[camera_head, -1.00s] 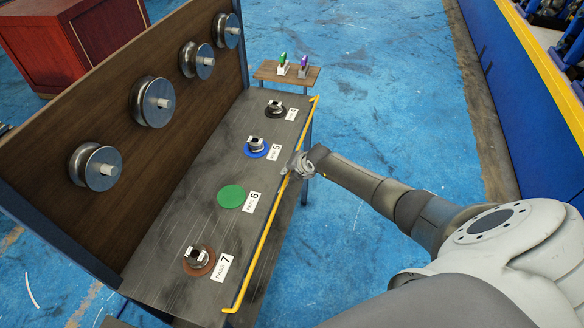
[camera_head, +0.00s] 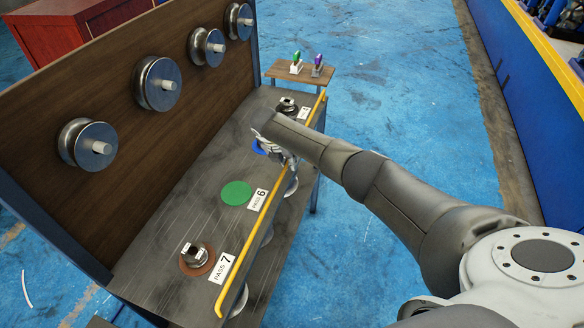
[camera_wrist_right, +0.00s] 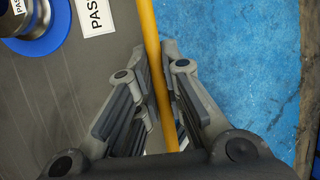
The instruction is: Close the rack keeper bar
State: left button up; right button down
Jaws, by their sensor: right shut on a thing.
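The keeper bar (camera_head: 262,215) is a long yellow bar along the front edge of the dark rack shelf (camera_head: 160,235). My right gripper (camera_head: 278,150) is at the bar's far half, near the blue disc (camera_head: 258,147), and partly hides that disc. In the right wrist view, the yellow bar (camera_wrist_right: 149,35) runs between the two fingers of my right gripper (camera_wrist_right: 156,78). The gripper is shut on the bar. My arm hides a short stretch of the bar. My left gripper is not in view.
Small metal parts stand on the black disc and brown disc (camera_head: 197,262); the green disc (camera_head: 236,193) is bare. Labels lie beside them. Large metal rollers (camera_head: 158,84) project from the back board. A small table (camera_head: 306,72) stands beyond. Blue floor is open to the right.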

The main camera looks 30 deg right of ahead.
jog(key=shift+a+f, duration=0.1)
jog(key=shift+f, duration=0.1)
jog(key=shift+r, duration=0.15)
jog(key=c, duration=1.5)
grip_release()
jog(key=v, duration=1.2)
jog(key=shift+w, duration=0.1)
